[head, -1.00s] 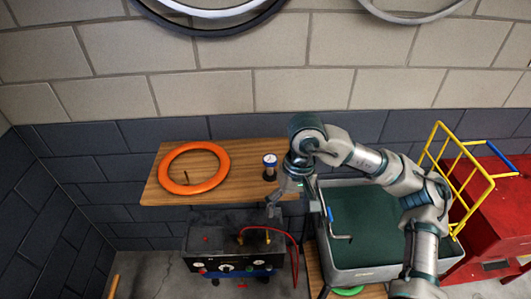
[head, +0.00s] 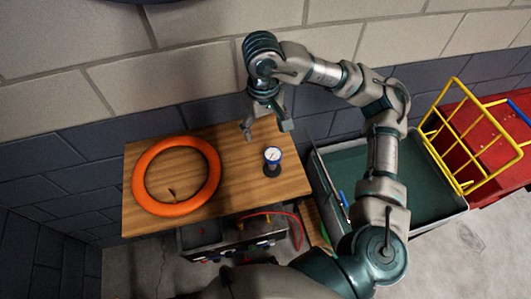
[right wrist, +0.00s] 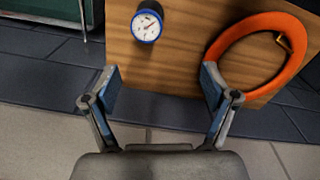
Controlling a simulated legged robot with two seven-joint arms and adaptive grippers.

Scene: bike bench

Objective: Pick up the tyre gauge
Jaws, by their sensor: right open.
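The tyre gauge (head: 272,160) has a round white dial with a blue rim on a dark base. It stands on the wooden bench top (head: 240,190), near its right edge. In the right wrist view the gauge (right wrist: 147,24) is ahead of the fingers, at upper left of the gap. My right gripper (head: 268,131) is open and empty, on the wall side of the gauge and apart from it. Its two fingers (right wrist: 160,90) are spread in the right wrist view. My left gripper is not in view.
An orange ring (head: 142,190) lies on the left of the bench top. A grey tray with a green inside (head: 428,190) stands to the right, with a yellow wire rack (head: 470,135) and red box (head: 512,150) beyond. A brick wall (head: 200,85) backs the bench.

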